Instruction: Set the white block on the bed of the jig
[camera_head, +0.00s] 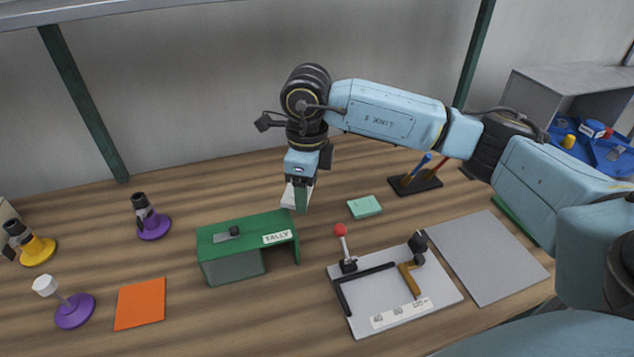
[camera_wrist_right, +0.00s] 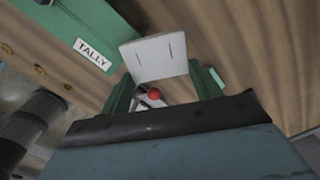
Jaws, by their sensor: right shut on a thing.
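The white block (camera_head: 288,196) is held by my right gripper (camera_head: 299,198), above the table just behind the green TALLY stand. In the right wrist view the white block (camera_wrist_right: 155,58) shows as a flat pale face with two thin dark lines, between the green fingers of my right gripper (camera_wrist_right: 163,88). The jig (camera_head: 441,291) is a light grey plate at the front right, with a black L-shaped fence, a red-knobbed lever and a brown and black clamp. The bed inside the fence looks bare. My left gripper is not in view.
The green TALLY stand (camera_head: 240,227) is left of the jig. A mint block (camera_head: 364,206) lies behind the jig. A grey mat (camera_head: 485,262) lies right of it, a pen holder (camera_head: 415,183) behind. An orange mat (camera_head: 140,304) and purple and yellow stands are at left.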

